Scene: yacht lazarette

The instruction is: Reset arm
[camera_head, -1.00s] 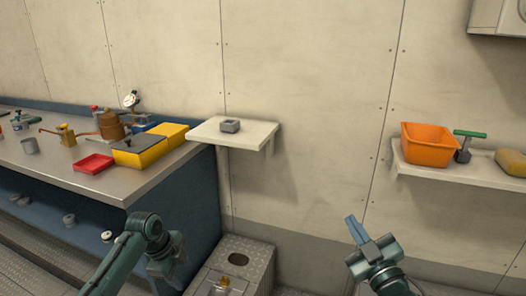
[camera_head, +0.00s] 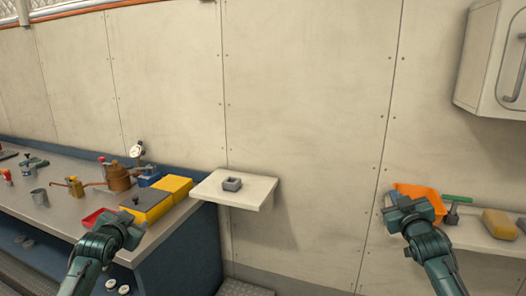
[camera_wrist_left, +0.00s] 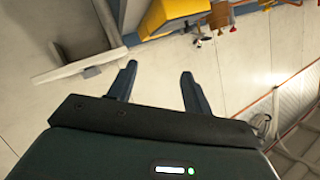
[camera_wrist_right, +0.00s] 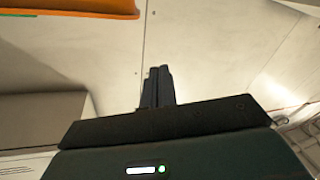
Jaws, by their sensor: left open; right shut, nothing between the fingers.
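My right gripper (camera_head: 391,200) is raised in front of the right shelf and overlaps the orange bin in the head view. In the right wrist view its two fingers (camera_wrist_right: 158,88) are together with nothing between them. My left gripper (camera_head: 128,218) is in front of the workbench's right end, and its fingertips are hard to see there. In the left wrist view its fingers (camera_wrist_left: 158,82) are apart and empty.
A small wall shelf (camera_head: 212,188) carries a grey block (camera_head: 232,184). The right shelf (camera_head: 470,237) holds the orange bin (camera_head: 428,194), a green-handled tool (camera_head: 456,199) and a yellow sponge-like block (camera_head: 499,224). A white cabinet (camera_head: 480,60) hangs above.

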